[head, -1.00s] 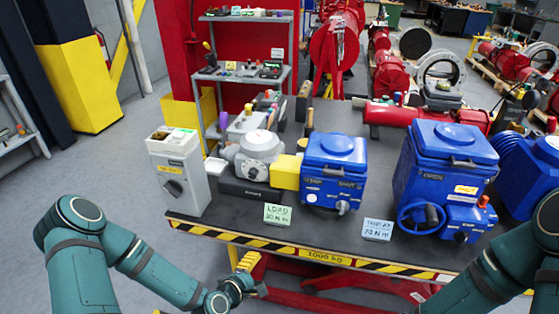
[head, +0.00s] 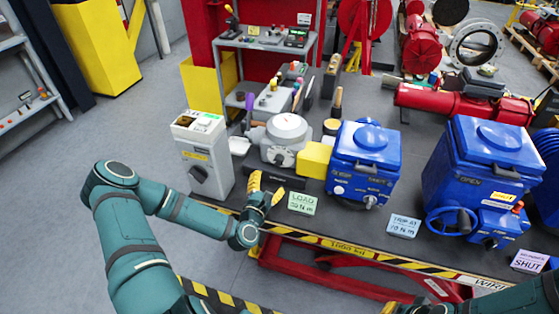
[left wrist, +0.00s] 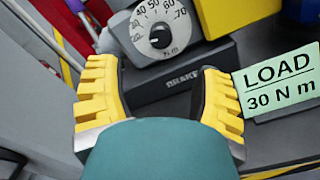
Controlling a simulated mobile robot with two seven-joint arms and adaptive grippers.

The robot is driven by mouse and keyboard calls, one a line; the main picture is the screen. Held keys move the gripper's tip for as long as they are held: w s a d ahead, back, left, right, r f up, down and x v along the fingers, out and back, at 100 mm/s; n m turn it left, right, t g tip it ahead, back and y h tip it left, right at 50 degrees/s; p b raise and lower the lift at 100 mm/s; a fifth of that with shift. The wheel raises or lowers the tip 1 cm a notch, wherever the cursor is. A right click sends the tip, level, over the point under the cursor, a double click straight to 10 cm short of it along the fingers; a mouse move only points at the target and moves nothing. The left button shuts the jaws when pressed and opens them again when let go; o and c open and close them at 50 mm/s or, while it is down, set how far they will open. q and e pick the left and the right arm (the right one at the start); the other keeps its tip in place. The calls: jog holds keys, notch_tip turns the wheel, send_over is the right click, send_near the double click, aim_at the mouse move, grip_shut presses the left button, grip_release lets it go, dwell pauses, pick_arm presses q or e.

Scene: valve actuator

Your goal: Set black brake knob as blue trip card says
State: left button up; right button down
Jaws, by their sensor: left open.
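The dial is on the brake unit (head: 287,128), whose black base reads BRAKE. My left gripper (head: 266,190) is open and empty at the table's front edge, short of the knob. In the left wrist view its yellow fingers (left wrist: 158,78) point at the base, with the knob above and between them. The blue trip card (head: 403,226) appears to read 70 N m. My right gripper is at most a sliver at the bottom edge.
A green card (head: 302,203) reading LOAD 30 N m stands right of the left gripper. A grey switch box (head: 205,160) stands left of the brake unit. A yellow block (head: 315,160) and blue actuators (head: 362,165) stand to the right. A lilac SHUT card (head: 529,261) is at far right.

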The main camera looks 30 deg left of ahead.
aim_at(277, 163)
pick_arm(q)
jog(key=x, duration=1)
jog(key=shift+w+p, duration=0.1)
jog(key=shift+p, duration=0.2)
grip_shut()
